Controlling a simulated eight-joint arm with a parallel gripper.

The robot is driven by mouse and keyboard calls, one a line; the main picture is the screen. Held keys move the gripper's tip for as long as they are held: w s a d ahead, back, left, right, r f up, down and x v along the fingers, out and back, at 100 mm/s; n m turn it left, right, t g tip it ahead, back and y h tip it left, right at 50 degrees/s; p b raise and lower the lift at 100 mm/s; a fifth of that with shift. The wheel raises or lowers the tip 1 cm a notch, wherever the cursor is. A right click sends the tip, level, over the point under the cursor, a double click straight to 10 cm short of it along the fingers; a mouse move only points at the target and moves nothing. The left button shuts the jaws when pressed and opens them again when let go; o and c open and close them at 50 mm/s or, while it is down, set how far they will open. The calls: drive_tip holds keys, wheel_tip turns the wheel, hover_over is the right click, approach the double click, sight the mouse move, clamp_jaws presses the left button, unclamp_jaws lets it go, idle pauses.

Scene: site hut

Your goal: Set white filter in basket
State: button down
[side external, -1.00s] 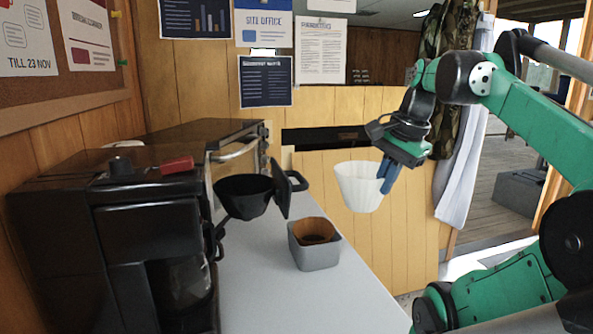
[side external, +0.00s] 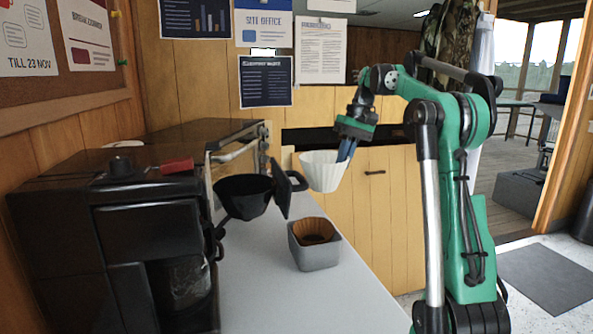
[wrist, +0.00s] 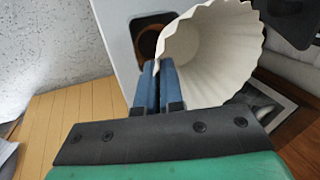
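The white filter (side external: 322,172) is a fluted paper cup, held upright in the air right of the black basket in the side view. My gripper (side external: 346,150) is shut on the filter's right wall. In the wrist view the blue fingers of my gripper (wrist: 158,88) are together at the edge of the white filter (wrist: 210,55). The black basket (side external: 243,197) sticks out from the coffee machine (side external: 150,230), open side up, with its handle towards the right.
A grey box (side external: 317,256) holding brown filters (side external: 313,230) stands on the grey counter (side external: 265,290), below and in front of the held filter. A black oven-like appliance (side external: 205,135) stands behind the basket. The counter's front strip is clear.

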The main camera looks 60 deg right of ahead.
drive_tip(key=w+a+f+m, duration=0.1)
drive_tip(key=w+a+f, duration=0.35)
drive_tip(key=f, duration=0.35)
drive_tip(key=m, duration=0.1)
hover_over(295, 286)
drive_tip(key=shift+f, duration=5.85)
drive_tip(key=shift+f, duration=0.1)
drive_tip(key=c, duration=1.3)
unclamp_jaws()
drive_tip(key=o, duration=0.3)
